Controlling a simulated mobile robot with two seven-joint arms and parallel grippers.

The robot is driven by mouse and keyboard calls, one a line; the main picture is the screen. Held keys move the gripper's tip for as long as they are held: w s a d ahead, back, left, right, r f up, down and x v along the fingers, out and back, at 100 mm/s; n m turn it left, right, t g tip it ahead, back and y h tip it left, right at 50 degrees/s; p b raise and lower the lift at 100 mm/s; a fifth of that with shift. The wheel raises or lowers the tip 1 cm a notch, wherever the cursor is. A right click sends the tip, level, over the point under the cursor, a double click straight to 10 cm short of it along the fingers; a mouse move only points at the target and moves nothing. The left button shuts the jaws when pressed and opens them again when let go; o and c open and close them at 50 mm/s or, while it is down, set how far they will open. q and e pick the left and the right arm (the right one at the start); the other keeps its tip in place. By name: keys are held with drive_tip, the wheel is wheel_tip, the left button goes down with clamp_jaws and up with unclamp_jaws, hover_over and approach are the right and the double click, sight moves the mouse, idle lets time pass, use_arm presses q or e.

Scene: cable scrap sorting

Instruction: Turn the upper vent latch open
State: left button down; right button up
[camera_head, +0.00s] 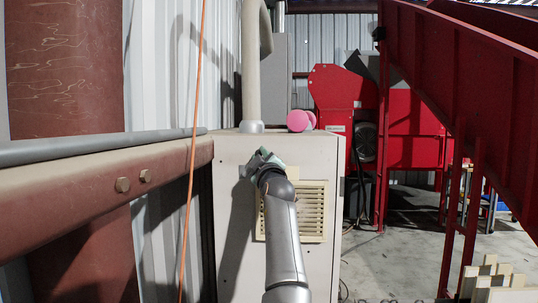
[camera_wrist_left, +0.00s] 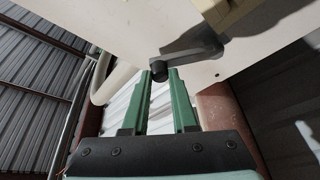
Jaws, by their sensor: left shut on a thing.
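A beige louvred vent (camera_head: 312,212) is set in the front of a pale cabinet (camera_head: 318,160) ahead, partly covered by my left arm. My left gripper (camera_head: 261,157) is at the cabinet face, by the vent's upper left corner. In the left wrist view, the upper vent latch (camera_wrist_left: 196,44) is a grey lever with a dark round knob at its end. The green fingers of the left gripper (camera_wrist_left: 160,76) are shut on that knob at their tips. The latch is not clear in the head view. My right gripper is not in view.
A rusty beam (camera_head: 90,190) and an orange cable (camera_head: 190,160) are on the left. A pink round object (camera_head: 299,121) and a pale pipe (camera_head: 251,75) are on top of the cabinet. Red machinery (camera_head: 460,70) stands right; floor (camera_head: 400,260) there is partly free.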

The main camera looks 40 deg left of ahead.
use_arm(q)
drive_tip(key=shift+s+a+r+n+g+h+p, duration=0.15)
drive_tip(key=shift+s+a+r+n+g+p, duration=0.4)
drive_tip(key=shift+n+p, duration=0.6)
drive_tip(key=shift+s+a+r+n+g+h+p, duration=0.2)
drive_tip(key=shift+a+n+g+p, duration=0.4)
drive_tip(key=shift+n, duration=0.85)
drive_tip(key=shift+s+a+r+n+g+h+p, duration=0.1)
drive_tip(key=shift+s+a+r+n+g+p, duration=0.3)
drive_tip(key=shift+a+n+p, duration=0.6)
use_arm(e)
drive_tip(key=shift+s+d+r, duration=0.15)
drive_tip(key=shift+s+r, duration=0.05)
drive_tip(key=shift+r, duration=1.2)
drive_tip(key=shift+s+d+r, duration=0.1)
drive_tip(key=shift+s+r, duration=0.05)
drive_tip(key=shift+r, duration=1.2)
use_arm(q)
drive_tip(key=shift+d+f+n, duration=0.1)
drive_tip(key=shift+d+n, duration=0.1)
drive_tip(key=shift+n, duration=0.2)
drive_tip(key=c, duration=0.7)
unclamp_jaws()
drive_tip(key=shift+f, duration=0.1)
